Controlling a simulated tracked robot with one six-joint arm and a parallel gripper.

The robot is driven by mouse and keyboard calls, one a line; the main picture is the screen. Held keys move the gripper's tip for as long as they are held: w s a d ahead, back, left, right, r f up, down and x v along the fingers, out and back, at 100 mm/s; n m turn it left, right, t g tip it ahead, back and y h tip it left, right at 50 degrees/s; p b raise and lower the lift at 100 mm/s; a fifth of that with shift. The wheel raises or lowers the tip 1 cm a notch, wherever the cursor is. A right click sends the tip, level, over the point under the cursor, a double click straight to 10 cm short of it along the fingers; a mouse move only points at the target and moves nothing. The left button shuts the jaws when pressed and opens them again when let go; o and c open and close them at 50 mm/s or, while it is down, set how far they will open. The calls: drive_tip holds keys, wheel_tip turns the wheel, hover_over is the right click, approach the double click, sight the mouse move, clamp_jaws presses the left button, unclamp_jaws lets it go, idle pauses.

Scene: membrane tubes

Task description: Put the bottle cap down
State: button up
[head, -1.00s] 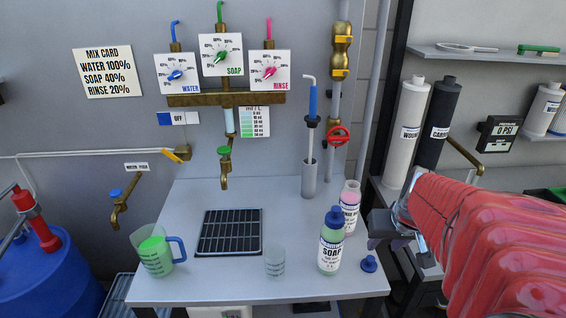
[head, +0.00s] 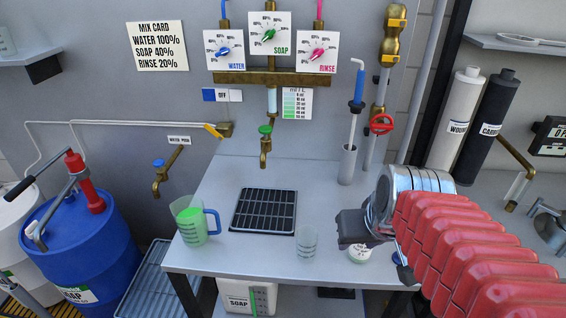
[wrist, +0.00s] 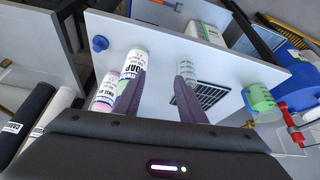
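A blue bottle cap (wrist: 100,43) lies on the white table near its edge in the wrist view. In the head view, only a sliver of it (head: 400,258) shows beside my arm. My gripper (wrist: 158,98) is open above the table, its two dark fingers well apart with only bare tabletop between them. In the head view my gripper (head: 350,228) hides most of the soap bottle (head: 360,255). In the wrist view the soap bottle (wrist: 133,66) is behind the left finger, which hides its top. The pink rinse bottle (wrist: 104,92) is beside it.
On the table (head: 215,263) are a clear cup (head: 306,243), a green-filled jug (head: 192,222) and a black drain grid (head: 265,211). A tap (head: 264,148) hangs over the back. A blue drum (head: 80,235) stands left; two cylinders (head: 460,118) stand right.

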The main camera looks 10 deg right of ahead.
drive_tip(key=s+a+r+n, duration=0.1)
drive_tip(key=s+a, duration=0.3)
drive_tip(key=a, duration=0.3)
drive_tip(key=shift+s+a+r+n+y, duration=0.2)
drive_tip(key=shift+a+n+y, duration=0.15)
drive_tip(key=shift+n+y, duration=0.05)
idle(1.0)
